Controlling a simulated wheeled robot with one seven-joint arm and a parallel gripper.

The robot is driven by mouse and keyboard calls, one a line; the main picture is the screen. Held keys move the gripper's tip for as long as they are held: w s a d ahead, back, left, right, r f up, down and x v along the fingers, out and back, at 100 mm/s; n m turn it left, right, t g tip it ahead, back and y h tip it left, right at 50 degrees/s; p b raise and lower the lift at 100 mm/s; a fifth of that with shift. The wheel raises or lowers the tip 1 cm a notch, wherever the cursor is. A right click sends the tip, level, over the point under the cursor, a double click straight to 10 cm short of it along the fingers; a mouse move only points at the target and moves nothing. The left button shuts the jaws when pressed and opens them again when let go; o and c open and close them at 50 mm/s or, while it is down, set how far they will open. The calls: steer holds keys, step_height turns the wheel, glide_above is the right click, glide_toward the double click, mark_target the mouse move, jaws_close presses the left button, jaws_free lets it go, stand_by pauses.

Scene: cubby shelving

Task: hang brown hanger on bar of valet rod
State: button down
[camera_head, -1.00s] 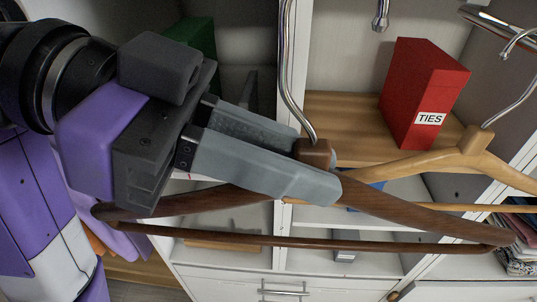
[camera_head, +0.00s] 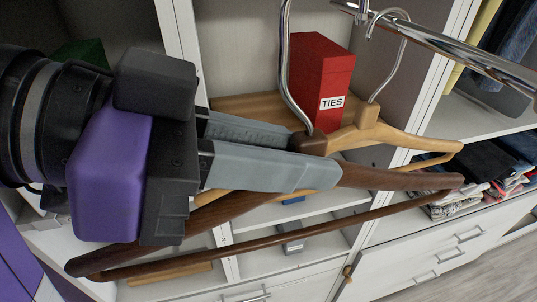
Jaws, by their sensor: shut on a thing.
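The dark brown wooden hanger (camera_head: 400,179) is in my gripper (camera_head: 318,160), which is shut on its neck just below the metal hook. The hook's shank (camera_head: 284,70) rises to the top edge, where its upper curve is cut off. The hanger's shoulders and lower bar slope up to the right. The chrome bar of the valet rod (camera_head: 460,52) runs from the top centre down to the right. The held hook's shank is left of the bar's visible part; I cannot tell the depth between them.
A light wooden hanger (camera_head: 362,134) hangs by its hook from the bar, behind the brown one. A red TIES box (camera_head: 322,75) stands on a wooden shelf (camera_head: 235,105) behind. Folded clothes (camera_head: 485,160) lie on a shelf at the right. White drawers (camera_head: 450,245) are below.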

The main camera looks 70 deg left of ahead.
mark_target(399, 171)
steer(key=shift+w+d, duration=0.15)
steer(key=shift+w, duration=1.7)
steer(key=shift+w+d, duration=0.15)
steer(key=shift+w, duration=1.65)
steer(key=shift+w+d, duration=0.15)
steer(key=shift+w, duration=1.7)
steer(key=shift+f+b, duration=0.95)
steer(key=shift+f, duration=0.45)
steer(key=c, duration=1.3)
jaws_free()
steer(key=b+v, duration=0.1)
steer(key=v, duration=0.6)
steer(key=shift+s+r, duration=0.15)
steer(key=shift+s, duration=0.25)
